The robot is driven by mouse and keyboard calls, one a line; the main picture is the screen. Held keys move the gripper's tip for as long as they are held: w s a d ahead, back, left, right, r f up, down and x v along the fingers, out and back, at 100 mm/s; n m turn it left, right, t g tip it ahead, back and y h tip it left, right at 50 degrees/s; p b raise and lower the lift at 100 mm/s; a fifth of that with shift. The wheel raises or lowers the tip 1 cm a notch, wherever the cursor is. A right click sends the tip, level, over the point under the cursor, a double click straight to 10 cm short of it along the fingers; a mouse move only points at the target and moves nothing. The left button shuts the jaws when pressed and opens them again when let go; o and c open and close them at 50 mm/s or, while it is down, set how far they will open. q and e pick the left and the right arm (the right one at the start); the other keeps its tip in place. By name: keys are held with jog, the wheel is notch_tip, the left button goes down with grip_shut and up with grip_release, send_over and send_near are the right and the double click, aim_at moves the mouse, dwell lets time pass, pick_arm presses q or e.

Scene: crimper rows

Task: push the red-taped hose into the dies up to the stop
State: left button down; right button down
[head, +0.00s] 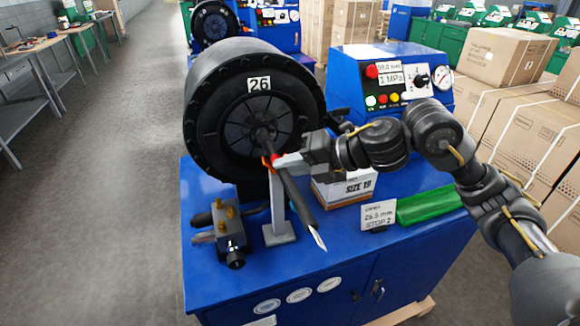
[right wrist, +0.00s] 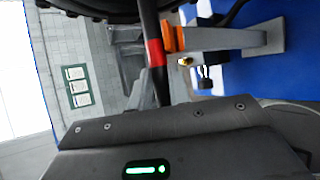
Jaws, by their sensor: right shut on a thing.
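The black hose (head: 299,202) slants from the middle of the dies (head: 243,117) down toward the front right. Its upper end is at the die opening; how deep it sits is hidden. Its near end has a pale tip. The red tape (right wrist: 154,53) is outside the dies, just ahead of my right gripper, beside the orange top of the hose stand (right wrist: 225,39). My right gripper (head: 280,161) is shut on the hose just behind the tape. The crimper (head: 204,100) is a black ring marked 26. My left gripper is not in view.
A grey valve block (head: 231,235) with brass fittings stands left of the grey stand foot (head: 279,233). A SIZE 19 box (head: 345,188), a sign reading 26.5 mm STOP 2 (head: 379,214) and a green strip (head: 430,204) lie right. A control box (head: 395,80) stands behind.

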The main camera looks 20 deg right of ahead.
jog(key=shift+f+b, duration=0.35)
dwell(0.3)
jog(key=c, duration=1.2)
grip_release()
jog(key=shift+c, duration=0.2)
jog(key=shift+o, duration=0.4)
jog(key=shift+f, duration=0.1)
jog(key=o, duration=1.1)
jog(key=shift+o, duration=0.2)
jog(key=p+v, duration=0.2)
jog(key=v, duration=0.5)
jog(key=shift+c, duration=0.5)
